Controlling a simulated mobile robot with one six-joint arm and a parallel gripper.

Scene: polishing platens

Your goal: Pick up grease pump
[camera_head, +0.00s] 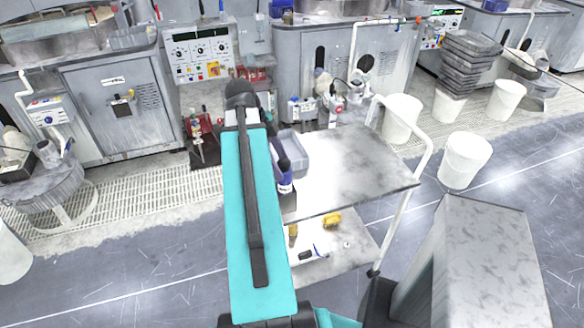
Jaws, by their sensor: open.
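I cannot identify the grease pump with certainty. A small upright red and metal device (201,135) stands on the floor grating at the left machine's right side; it may be the pump, but it is too small to tell. My teal arm link rises through the middle of the view. A dark jointed part with a blue and white band shows just right of it, over the cart's left side, and seems to be my wrist. My gripper's fingers do not show clearly.
A cart (375,175) with a mostly bare top holds a grey bin (292,152) at its left. A yellow item (332,220) lies on its lower shelf. White buckets (465,160) and stacked dark trays (468,62) stand right. Polishing machines line the back.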

